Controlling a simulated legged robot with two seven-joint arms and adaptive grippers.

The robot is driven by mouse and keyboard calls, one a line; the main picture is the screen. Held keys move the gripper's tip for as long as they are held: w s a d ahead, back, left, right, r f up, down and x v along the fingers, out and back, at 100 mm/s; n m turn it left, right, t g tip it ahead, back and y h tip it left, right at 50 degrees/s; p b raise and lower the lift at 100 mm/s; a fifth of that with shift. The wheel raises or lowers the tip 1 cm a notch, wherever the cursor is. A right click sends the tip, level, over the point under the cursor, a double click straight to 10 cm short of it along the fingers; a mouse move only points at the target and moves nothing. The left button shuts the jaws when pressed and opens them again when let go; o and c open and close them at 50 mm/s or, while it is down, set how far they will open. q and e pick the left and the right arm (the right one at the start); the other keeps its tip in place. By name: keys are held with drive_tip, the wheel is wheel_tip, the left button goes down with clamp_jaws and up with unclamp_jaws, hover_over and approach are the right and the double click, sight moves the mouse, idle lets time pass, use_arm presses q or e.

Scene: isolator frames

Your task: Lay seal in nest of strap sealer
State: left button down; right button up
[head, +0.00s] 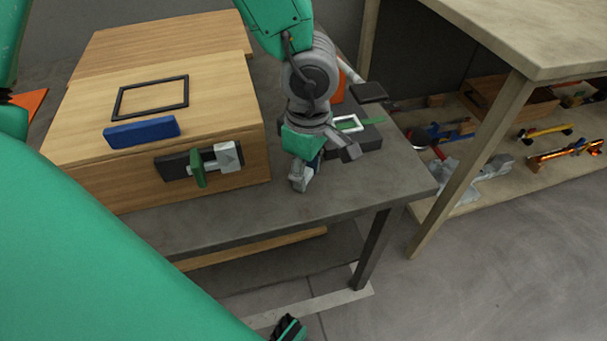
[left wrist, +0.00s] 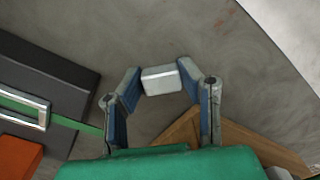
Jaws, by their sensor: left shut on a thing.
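My left gripper (head: 322,168) points down over the grey table (head: 400,185), near its right end. In the left wrist view my left gripper (left wrist: 162,82) is shut on a small light grey metal seal (left wrist: 162,80), held between the fingertips. I cannot make out the seal in the head view. The dark strap sealer (head: 366,139) lies just behind the gripper, with a silver frame-like nest (head: 348,123) and a green strap (head: 373,120). In the left wrist view the nest (left wrist: 43,116) lies to the left, apart from the seal.
A wooden box (head: 220,150) stands left on the table, with a blue bar (head: 141,132), a black frame (head: 151,98) and a green-handled latch (head: 198,167). An orange block (left wrist: 18,157) adjoins the sealer. A shelf (head: 500,160) with tools stands to the right.

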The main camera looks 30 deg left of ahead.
use_arm(q)
drive_tip(key=shift+w+d, duration=0.15)
drive_tip(key=shift+r, duration=0.2)
drive_tip(key=shift+a+f, duration=0.1)
drive_tip(key=shift+a, duration=0.3)
drive_tip(key=c, duration=1.4)
unclamp_jaws()
drive_tip(key=shift+a+f, duration=0.1)
drive_tip(key=shift+a, duration=0.35)
drive_tip(key=shift+o, duration=1.4)
drive_tip(key=shift+a, duration=0.45)
drive_tip(key=shift+d, duration=0.8)
drive_tip(key=shift+r+p, duration=0.35)
drive_tip(key=shift+r, duration=0.05)
drive_tip(key=r+p, duration=0.1)
drive_tip(key=r, duration=0.1)
drive_tip(key=r+p, duration=0.1)
drive_tip(key=r, duration=0.1)
drive_tip(key=a+r+p, duration=0.1)
drive_tip(key=r, duration=0.1)
drive_tip(key=shift+a+r, duration=0.1)
drive_tip(key=shift+r, duration=0.15)
drive_tip(key=shift+r+p, duration=1.3)
drive_tip(key=shift+r, duration=1.15)
use_arm(e)
wheel_tip(320, 180, up, 6)
drive_tip(key=shift+a, duration=0.4)
drive_tip(key=shift+w+r, duration=0.1)
